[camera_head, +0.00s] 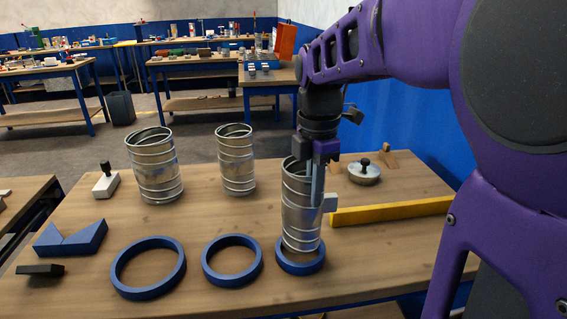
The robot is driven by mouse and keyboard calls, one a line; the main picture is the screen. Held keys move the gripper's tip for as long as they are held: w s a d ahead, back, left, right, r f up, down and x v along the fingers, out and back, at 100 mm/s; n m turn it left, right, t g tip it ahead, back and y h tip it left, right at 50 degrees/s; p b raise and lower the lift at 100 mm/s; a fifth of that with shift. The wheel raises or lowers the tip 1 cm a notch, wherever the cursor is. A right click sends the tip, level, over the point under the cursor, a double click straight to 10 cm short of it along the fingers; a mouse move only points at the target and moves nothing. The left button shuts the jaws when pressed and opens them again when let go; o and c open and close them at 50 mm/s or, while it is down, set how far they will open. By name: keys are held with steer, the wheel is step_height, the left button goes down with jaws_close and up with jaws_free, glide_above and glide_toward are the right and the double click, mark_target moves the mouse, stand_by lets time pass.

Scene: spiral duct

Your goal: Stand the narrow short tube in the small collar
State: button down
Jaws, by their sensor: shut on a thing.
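The narrow tube (299,218), spiral-ribbed shiny metal, is held nearly upright, leaning slightly, in my gripper (318,172). The gripper is shut on its upper right wall. The small collar (301,268) is the rightmost blue ring on the bench. The tube's lower end overlaps the collar's opening and hides its back rim; the front rim shows below it. I cannot tell whether the tube's bottom is seated inside the collar or just above it.
Two other metal tubes, one wide (155,168) and one slimmer (236,160), stand behind. Two larger blue rings (148,292) (231,281) lie to the left. A yellow bar (390,211) and a round lidded weight (364,174) are at right. A blue V-block (72,240) is far left.

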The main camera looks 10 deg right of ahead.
mark_target(313, 212)
steer(key=shift+f+b, duration=1.3)
steer(key=shift+f, duration=1.1)
steer(key=c, duration=0.9)
jaws_free()
steer(key=shift+c, duration=0.2)
step_height(313, 212, up, 17)
steer(key=p, duration=0.3)
steer(key=shift+r+p, duration=0.15)
steer(key=shift+p, duration=0.15)
